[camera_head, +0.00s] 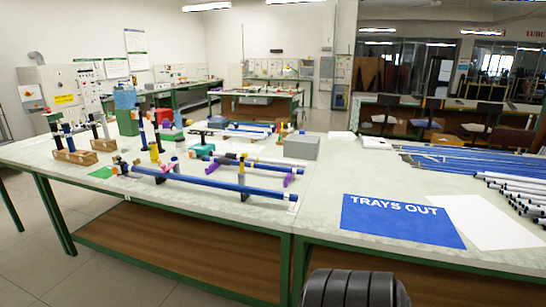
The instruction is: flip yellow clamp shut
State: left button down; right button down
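Small yellow upright parts stand near the left end of a long blue rod (210,183) on the table. The clearest yellow part (154,153) may be the yellow clamp, but it is too small to tell whether it is open or shut. The blue rod lies raised on small dark supports, with pale and dark fittings at its ends. Neither my left nor my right gripper shows in the head view.
A blue "TRAYS OUT" sheet (398,221) and a white sheet (490,221) lie on the right table. Blue rods (465,162) lie behind them. A grey box (301,147) stands mid-table. Wooden blocks (75,157) hold upright rods at left. The table front (240,216) is clear.

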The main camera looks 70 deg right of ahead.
aim_at(243, 155)
jog(key=z, duration=1.6)
